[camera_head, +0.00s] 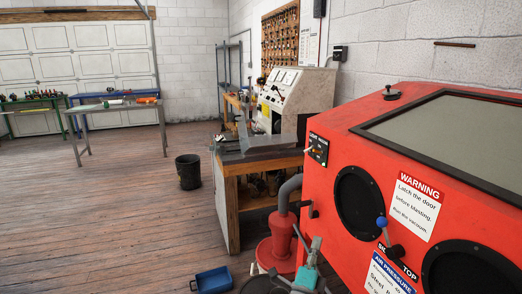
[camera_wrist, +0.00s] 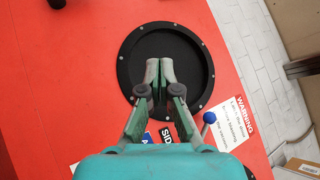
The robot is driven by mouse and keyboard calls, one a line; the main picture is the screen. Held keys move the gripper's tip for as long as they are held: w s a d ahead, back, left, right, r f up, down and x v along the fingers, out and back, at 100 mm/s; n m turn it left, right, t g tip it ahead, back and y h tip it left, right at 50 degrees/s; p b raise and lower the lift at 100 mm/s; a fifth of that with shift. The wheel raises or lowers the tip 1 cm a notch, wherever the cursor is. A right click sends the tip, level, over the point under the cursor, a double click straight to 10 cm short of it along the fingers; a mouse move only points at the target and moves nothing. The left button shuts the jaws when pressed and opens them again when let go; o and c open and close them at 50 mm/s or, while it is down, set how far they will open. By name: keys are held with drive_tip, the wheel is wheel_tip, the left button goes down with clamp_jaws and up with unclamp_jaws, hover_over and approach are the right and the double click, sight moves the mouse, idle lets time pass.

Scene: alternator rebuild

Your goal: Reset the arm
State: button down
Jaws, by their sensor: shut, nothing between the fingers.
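My gripper (camera_wrist: 160,72) is in the wrist view, with its two green-grey fingers together and nothing between them. It points toward a black round port (camera_wrist: 189,55) in the red cabinet face (camera_wrist: 75,70); the fingertips overlap the port in the picture, and I cannot tell how far off they are. In the head view my gripper (camera_head: 315,246) shows small at the bottom, with its teal body below, left of and lower than the cabinet's left port (camera_head: 358,203).
The red blasting cabinet (camera_head: 350,125) fills the right side. A blue-knobbed lever (camera_head: 382,222) sticks out between its ports. A red vacuum (camera_head: 278,250) with a grey hose stands beside it. A workbench (camera_head: 240,165), black bucket (camera_head: 188,172) and blue bin (camera_head: 212,280) are left. Open wooden floor (camera_head: 95,215) lies beyond.

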drive_tip(key=s+d+f+n+y, duration=0.15)
drive_tip(key=s+f+n, duration=0.3)
drive_tip(key=s, duration=0.55)
drive_tip(key=s+d+f+n+y, duration=0.1)
drive_tip(key=s+f+n+y, duration=0.25)
drive_tip(key=s+f, duration=0.45)
drive_tip(key=s+d+f+n+y, duration=0.1)
drive_tip(key=s+f+n+y, duration=0.3)
drive_tip(key=s, duration=0.8)
drive_tip(key=s+r+n+g, duration=0.1)
drive_tip(key=s+n+g, duration=0.1)
drive_tip(key=s, duration=0.7)
drive_tip(key=s+r+n+g, duration=0.1)
drive_tip(key=s+n+g, duration=0.1)
drive_tip(key=s+n, duration=0.3)
drive_tip(key=s+a+r+n+g, duration=0.1)
drive_tip(key=s+n, duration=0.3)
drive_tip(key=s, duration=0.9)
drive_tip(key=shift+s+r+g+y, duration=0.3)
drive_tip(key=shift+r+g+y, duration=0.15)
drive_tip(key=shift+g, duration=0.25)
